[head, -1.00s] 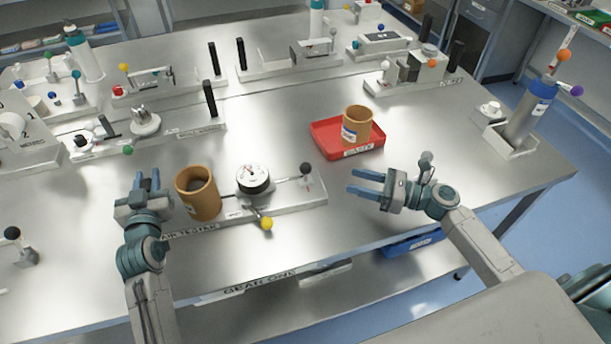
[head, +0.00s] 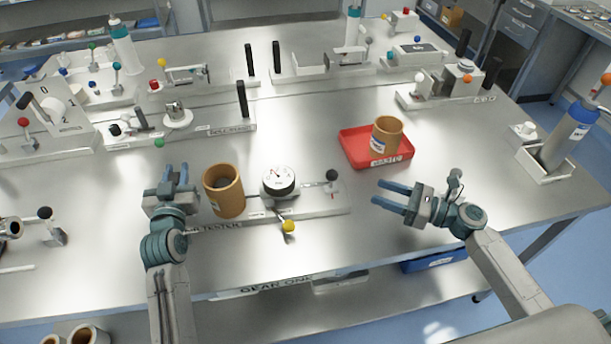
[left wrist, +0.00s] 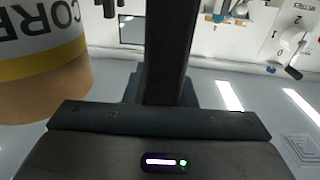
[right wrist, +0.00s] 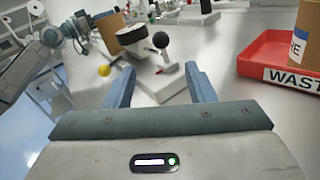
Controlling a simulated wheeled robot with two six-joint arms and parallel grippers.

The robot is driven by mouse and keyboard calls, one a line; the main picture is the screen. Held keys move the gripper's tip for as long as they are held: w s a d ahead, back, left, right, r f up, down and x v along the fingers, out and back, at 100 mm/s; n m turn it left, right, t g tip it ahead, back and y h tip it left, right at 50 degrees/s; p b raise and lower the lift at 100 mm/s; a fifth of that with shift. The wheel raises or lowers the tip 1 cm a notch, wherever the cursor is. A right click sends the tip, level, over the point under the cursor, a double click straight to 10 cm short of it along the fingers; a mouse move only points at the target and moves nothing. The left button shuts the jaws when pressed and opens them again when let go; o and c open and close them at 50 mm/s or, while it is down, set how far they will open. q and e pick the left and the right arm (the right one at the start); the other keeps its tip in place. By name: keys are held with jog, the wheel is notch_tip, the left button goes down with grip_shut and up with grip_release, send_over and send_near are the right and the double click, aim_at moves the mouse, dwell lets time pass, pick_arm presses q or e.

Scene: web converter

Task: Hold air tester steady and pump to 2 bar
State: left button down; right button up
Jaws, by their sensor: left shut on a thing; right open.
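The air tester (head: 318,204) is a flat pale base with a black-rimmed round gauge (head: 280,179), a yellow-ball lever (head: 288,226) and a black-knob lever (head: 332,176). The gauge needle is too small to read. My left gripper (head: 176,174) is at the tester's left end, shut on a black upright handle (left wrist: 166,50). A brown core (head: 222,190) stands close beside that gripper and partly fills the left wrist view (left wrist: 40,95). My right gripper (head: 377,193) is open and empty, right of the black-knob lever. In the right wrist view its fingers (right wrist: 160,88) point towards that lever.
A red waste tray (head: 350,150) holding another brown core (head: 387,137) lies behind my right gripper. Other bench fixtures with black posts stand at the back (head: 240,100). A blue-topped cylinder (head: 570,135) stands at far right. The bench front between the tester and edge is clear.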

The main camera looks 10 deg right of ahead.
aim_at(331, 179)
jog(key=shift+c, duration=0.4)
grip_shut()
jog(key=n, duration=0.6)
jog(key=shift+w+d+r, duration=0.15)
jog(key=shift+d+r, duration=0.05)
jog(key=shift+r, duration=0.1)
jog(key=n, duration=0.4)
jog(key=shift+w+d+r+h, duration=0.1)
jog(key=shift+d+r+h, duration=0.05)
jog(key=shift+h, duration=0.15)
jog(key=shift+w+a+n+g+h, duration=0.15)
jog(key=shift+w+a+n, duration=1)
jog(key=shift+n, duration=0.8)
jog(key=shift+w+a+n+g+h, duration=0.1)
jog(key=shift+w+a+n+g, duration=0.1)
jog(key=shift+w+a+n, duration=1.3)
jog(key=shift+w+a+n+g+h, duration=0.15)
jog(key=shift+w+a+n, duration=0.6)
jog(key=shift+n, duration=1.6)
